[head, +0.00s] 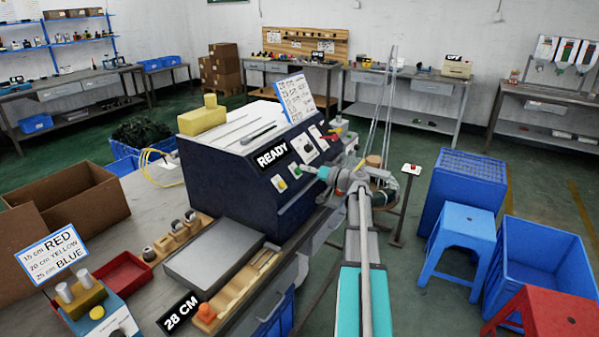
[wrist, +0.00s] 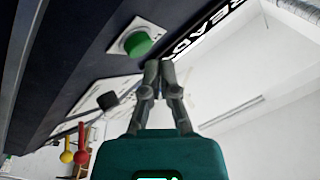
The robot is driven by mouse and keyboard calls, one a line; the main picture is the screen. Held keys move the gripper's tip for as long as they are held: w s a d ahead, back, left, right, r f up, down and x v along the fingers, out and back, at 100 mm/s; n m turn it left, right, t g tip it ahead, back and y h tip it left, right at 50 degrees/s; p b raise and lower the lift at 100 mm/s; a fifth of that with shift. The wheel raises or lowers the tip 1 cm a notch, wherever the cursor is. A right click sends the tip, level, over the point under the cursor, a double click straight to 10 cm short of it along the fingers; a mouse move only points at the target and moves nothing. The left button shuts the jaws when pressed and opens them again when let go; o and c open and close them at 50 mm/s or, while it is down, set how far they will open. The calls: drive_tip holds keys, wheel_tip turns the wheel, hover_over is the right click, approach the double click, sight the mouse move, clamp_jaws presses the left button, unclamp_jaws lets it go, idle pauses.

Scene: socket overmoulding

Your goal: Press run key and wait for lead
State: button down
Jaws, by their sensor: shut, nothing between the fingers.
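The dark blue machine (head: 225,185) stands on the bench with a READY sign (head: 271,155) on its front panel. In the head view my gripper (head: 306,169) is at the panel, beside the key. No lead is clearly seen coming out.
A black knob (wrist: 107,101) and red and yellow ball levers (wrist: 74,157) sit farther along the panel.

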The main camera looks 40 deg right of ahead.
drive_tip(key=shift+w+a+f+b, duration=0.25)
drive_tip(key=shift+w+f+b, duration=0.25)
drive_tip(key=shift+f+b, duration=0.1)
idle(1.3)
drive_tip(key=shift+r, duration=0.1)
idle(0.3)
drive_tip(key=shift+s+d+r+p, duration=0.25)
drive_tip(key=shift+s+r+p, duration=0.3)
drive_tip(key=shift+p, duration=0.1)
drive_tip(key=s+r+p, duration=0.1)
drive_tip(key=s+d+r+p, duration=0.1)
drive_tip(key=s+r+p, duration=0.1)
drive_tip(key=shift+s+d+r, duration=0.15)
drive_tip(key=shift+s+d, duration=0.05)
idle(0.7)
idle(0.9)
